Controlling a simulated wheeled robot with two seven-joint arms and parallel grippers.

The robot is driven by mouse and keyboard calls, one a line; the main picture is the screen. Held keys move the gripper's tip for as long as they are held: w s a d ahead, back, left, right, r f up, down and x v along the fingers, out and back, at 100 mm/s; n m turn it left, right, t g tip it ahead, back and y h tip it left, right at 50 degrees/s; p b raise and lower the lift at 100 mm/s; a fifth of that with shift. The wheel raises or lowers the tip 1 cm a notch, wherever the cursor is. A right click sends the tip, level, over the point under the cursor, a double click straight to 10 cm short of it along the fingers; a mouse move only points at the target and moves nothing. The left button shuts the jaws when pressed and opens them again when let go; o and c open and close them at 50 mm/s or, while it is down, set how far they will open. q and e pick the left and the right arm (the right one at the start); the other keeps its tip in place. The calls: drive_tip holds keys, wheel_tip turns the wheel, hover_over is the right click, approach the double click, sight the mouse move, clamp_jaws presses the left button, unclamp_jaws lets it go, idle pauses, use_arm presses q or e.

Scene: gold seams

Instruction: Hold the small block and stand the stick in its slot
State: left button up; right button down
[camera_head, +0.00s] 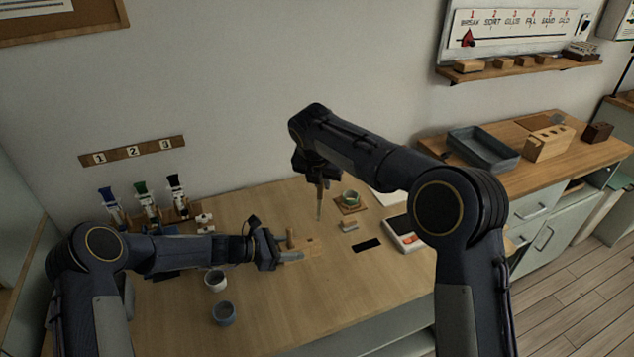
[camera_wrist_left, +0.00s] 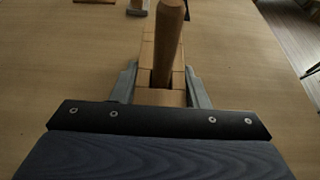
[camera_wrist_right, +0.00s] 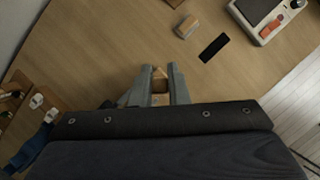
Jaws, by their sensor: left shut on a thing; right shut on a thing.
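The small wooden block (camera_head: 310,246) lies on the table. My left gripper (camera_head: 290,256) is shut on its near end; in the left wrist view the block (camera_wrist_left: 147,50) runs away between the fingers. A round wooden peg (camera_head: 290,238) stands upright at the gripped end, and it also shows in the left wrist view (camera_wrist_left: 168,42). My right gripper (camera_head: 320,182) is shut on a thin wooden stick (camera_head: 319,204), which hangs upright, apart from the block in the picture. In the right wrist view only a tan bit (camera_wrist_right: 160,86) shows between the fingers.
Two cups (camera_head: 215,280) (camera_head: 224,313) stand at the front left. Brushes (camera_head: 145,200) stand at the back left.

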drive_tip(key=n, duration=0.2)
drive_tip(key=shift+s+a+f+n+t+y, duration=0.15)
drive_tip(key=shift+s+a+n+t+y, duration=0.1)
drive_tip(key=shift+n+t+y, duration=0.15)
drive_tip(key=shift+s+a+f+n+t+y, duration=0.15)
drive_tip(key=shift+s+a+f+n+y, duration=0.15)
drive_tip(key=shift+a+f+n+y, duration=0.35)
drive_tip(key=shift+s+a+f+n+t+y, duration=0.2)
drive_tip(key=shift+s+a+f+n+y, duration=0.1)
drive_tip(key=shift+f+n, duration=0.65)
drive_tip(key=shift+s+a+f+n+t+y, duration=0.15)
drive_tip(key=shift+s+a+f+n+y, duration=0.25)
drive_tip(key=shift+n, duration=0.6)
wheel_tip(320, 180, down, 6)
idle(3.3)
drive_tip(key=shift+w+a+f, duration=0.1)
drive_tip(key=c, duration=1.3)
unclamp_jaws()
